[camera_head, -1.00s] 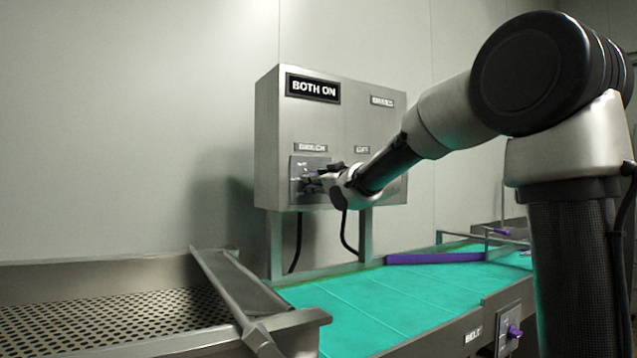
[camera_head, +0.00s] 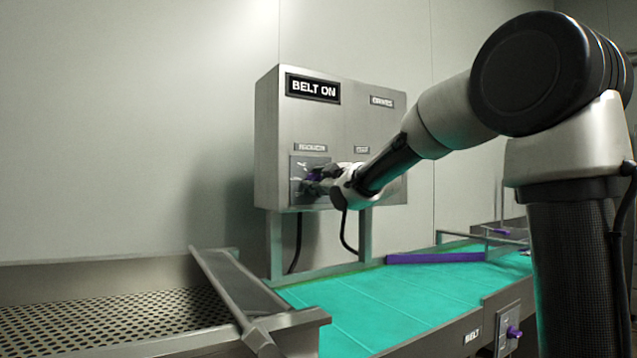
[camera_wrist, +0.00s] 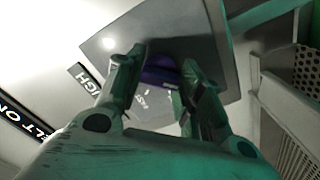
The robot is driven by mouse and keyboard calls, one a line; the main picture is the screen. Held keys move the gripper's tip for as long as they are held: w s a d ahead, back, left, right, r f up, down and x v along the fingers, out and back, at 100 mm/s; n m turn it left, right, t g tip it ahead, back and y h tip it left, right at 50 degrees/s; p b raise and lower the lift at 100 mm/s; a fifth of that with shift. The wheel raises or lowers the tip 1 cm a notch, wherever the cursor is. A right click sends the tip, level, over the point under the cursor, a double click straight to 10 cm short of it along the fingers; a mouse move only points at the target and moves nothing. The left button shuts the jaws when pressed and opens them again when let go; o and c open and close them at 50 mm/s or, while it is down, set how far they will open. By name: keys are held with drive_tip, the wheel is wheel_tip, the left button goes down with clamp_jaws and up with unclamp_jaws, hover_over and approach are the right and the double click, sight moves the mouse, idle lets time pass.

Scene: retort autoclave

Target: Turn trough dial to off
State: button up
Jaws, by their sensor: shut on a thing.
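The trough dial is a purple knob (camera_head: 314,176) on a grey plate (camera_head: 298,164), low on the left of the steel control box (camera_head: 335,122). The knob (camera_wrist: 158,72) also shows in the wrist view, between my fingers. My gripper (camera_head: 311,181) reaches in from the right and is shut on the knob. In the wrist view, my gripper (camera_wrist: 164,66) has a finger on each side of it. The fingers partly hide the knob, so its exact pointing is hard to read. The box's display (camera_head: 313,88) reads BELT ON.
A second dial spot under another label (camera_head: 362,150) is hidden by my wrist. A green belt (camera_head: 380,305) runs below the box, with a purple belt knob (camera_head: 514,331) at its front. A perforated trough (camera_head: 110,320) with a sloped chute stands left.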

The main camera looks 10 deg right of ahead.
drive_tip(key=o, duration=1)
drive_tip(key=v, duration=1.2)
